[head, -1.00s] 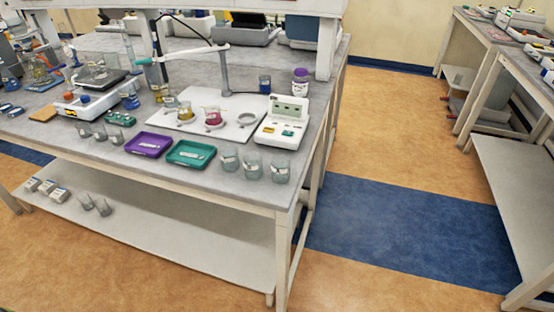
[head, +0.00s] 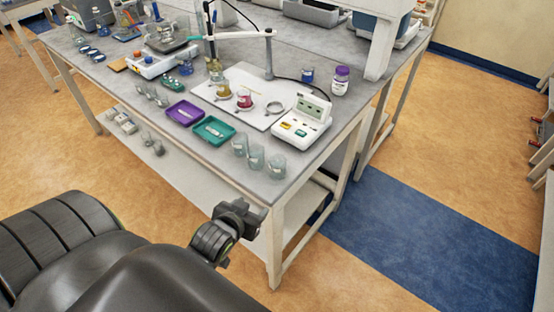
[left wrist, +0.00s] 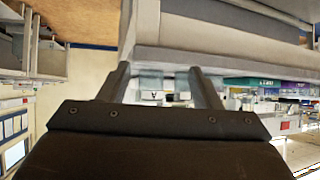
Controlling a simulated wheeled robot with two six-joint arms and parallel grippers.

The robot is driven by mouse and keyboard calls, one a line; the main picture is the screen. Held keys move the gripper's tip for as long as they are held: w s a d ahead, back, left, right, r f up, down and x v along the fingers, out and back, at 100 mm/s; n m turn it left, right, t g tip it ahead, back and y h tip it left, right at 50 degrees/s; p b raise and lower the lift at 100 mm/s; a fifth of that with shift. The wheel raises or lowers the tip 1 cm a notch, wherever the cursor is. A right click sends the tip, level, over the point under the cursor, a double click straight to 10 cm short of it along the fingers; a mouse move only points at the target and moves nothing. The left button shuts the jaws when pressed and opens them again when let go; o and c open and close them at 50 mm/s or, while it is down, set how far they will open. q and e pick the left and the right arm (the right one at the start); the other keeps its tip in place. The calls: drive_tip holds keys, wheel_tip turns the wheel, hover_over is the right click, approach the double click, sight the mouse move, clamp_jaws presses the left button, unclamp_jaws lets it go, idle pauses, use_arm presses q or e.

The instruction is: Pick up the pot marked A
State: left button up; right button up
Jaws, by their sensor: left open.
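Three clear glass pots stand in a row at the table's front right corner in the head view: a left one (head: 240,146), a middle one (head: 256,158) and a right one (head: 277,166). Their marks are too small to read there. In the left wrist view, which looks upside down, a pot with a label like A (left wrist: 152,84) shows between the finger lines. My left gripper (head: 240,214) is open and empty, in front of the table edge and apart from the pots; it also shows in the left wrist view (left wrist: 158,72). My right gripper is not in view.
A green tray (head: 213,142) and a purple tray (head: 186,124) lie left of the pots. A white instrument (head: 303,120) stands right behind them. The table's front edge and a lower shelf (head: 190,160) are near my left arm. The blue floor strip (head: 400,240) is clear.

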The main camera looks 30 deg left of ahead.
use_arm(q)
wheel_tip(320, 180, up, 9)
drive_tip(key=w+t, duration=0.2)
drive_tip(key=p, duration=0.4)
approach(281, 158)
drive_tip(key=x, duration=0.3)
drive_tip(key=shift+w+r, duration=0.1)
drive_tip(key=shift+w, duration=0.55)
drive_tip(key=shift+w+a+f, duration=0.1)
drive_tip(key=shift+w+f, duration=0.25)
drive_tip(key=shift+w, duration=0.05)
drive_tip(key=shift+p+x, duration=0.65)
drive_tip(key=shift+x, duration=1.5)
drive_tip(key=shift+s+f, duration=0.1)
drive_tip(key=shift+f, duration=0.05)
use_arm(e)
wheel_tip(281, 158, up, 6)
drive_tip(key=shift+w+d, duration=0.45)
use_arm(q)
drive_tip(key=shift+t, duration=0.3)
drive_tip(key=shift+c, duration=0.5)
drive_tip(key=c, duration=0.7)
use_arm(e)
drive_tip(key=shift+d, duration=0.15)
